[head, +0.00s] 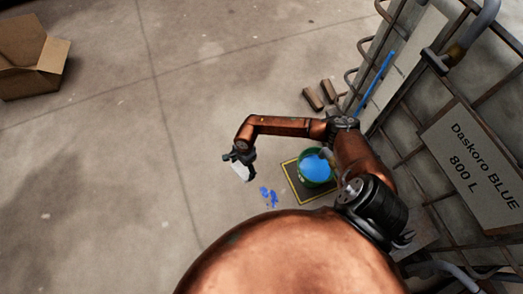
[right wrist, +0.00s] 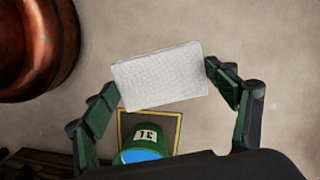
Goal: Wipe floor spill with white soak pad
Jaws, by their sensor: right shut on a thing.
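The white soak pad (right wrist: 160,76) is held between the fingertips of my right gripper (right wrist: 162,78) in the right wrist view. In the head view the pad (head: 240,172) shows as a small white patch below my right gripper (head: 241,164), above bare floor. The blue spill (head: 269,196) lies on the concrete in several small splotches, to the right of and below the pad in the head view. The pad appears apart from the spill. The spill is not visible in the right wrist view. My left gripper is out of view.
A green bucket (head: 315,169) with blue liquid stands on a dark, yellow-edged mat (head: 290,173) beside the spill. A caged vat labelled Daskoro BLUE (head: 474,152) fills the right. Brown blocks (head: 313,99) lie near it. A cardboard box (head: 30,57) sits far left.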

